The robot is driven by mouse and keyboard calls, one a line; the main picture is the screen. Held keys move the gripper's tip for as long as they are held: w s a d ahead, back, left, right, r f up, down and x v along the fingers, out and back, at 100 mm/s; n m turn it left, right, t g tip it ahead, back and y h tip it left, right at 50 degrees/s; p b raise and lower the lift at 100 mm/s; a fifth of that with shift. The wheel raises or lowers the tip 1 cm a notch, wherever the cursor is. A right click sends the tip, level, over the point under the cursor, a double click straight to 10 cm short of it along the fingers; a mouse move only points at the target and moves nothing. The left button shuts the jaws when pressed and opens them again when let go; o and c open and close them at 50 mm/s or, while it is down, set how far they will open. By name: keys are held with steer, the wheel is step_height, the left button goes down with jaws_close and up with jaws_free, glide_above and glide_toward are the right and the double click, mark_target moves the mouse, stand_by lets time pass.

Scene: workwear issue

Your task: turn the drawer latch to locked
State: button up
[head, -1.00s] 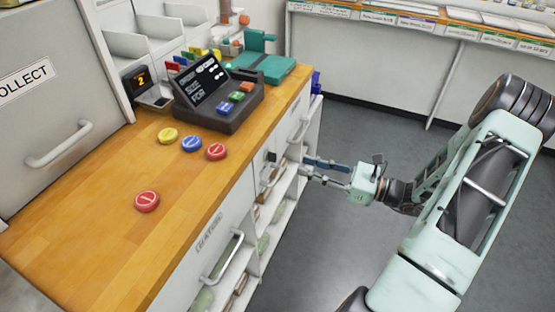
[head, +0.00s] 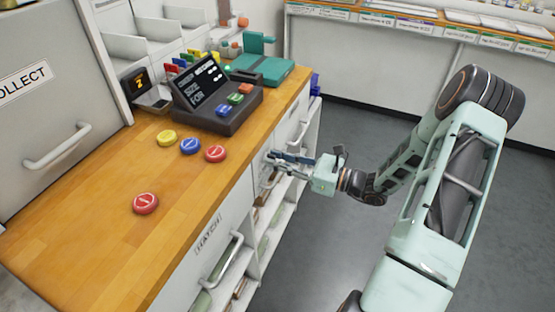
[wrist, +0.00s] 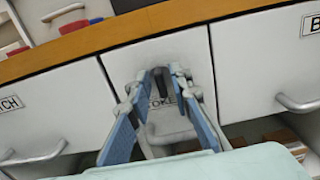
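The drawer latch (wrist: 158,78) is a small dark piece on the upper part of the middle white drawer (wrist: 192,48), above a label reading "OKE" between my fingers. My gripper (wrist: 164,74) has its two blue-padded fingers apart, one on each side of the latch. I cannot tell whether they touch it. In the head view my gripper (head: 272,157) is at the drawer front below the wooden counter edge, and its fingers hide the latch there. The middle drawer's handle shows partly behind the fingers in the wrist view.
The wooden counter (head: 105,235) overhangs just above the drawers. It carries red, blue and yellow round tokens and a dark terminal (head: 218,105). Neighbouring drawers have protruding handles, such as the hatch handle (head: 228,262). The grey floor to the right is clear.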

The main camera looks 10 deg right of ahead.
jaws_close()
steer(key=shift+f+n, duration=0.1)
steer(key=shift+n, duration=0.3)
steer(key=n+b, duration=0.2)
steer(key=n, duration=0.1)
steer(key=shift+s+f+n, duration=0.1)
steer(key=shift+n, duration=0.3)
steer(key=n+b, duration=0.3)
steer(key=n, duration=0.1)
steer(key=shift+s+f+n, duration=0.1)
steer(key=shift+f+n, duration=0.05)
steer(key=shift+n, duration=0.15)
steer(key=n+b, duration=0.5)
steer(key=n, duration=0.1)
steer(key=shift+a+f+b, duration=0.1)
steer(key=shift+f+b, duration=0.05)
steer(key=shift+b, duration=0.2)
steer(key=shift+n+b, duration=1.15)
steer(key=shift+n, duration=0.15)
steer(key=shift+r, duration=0.2)
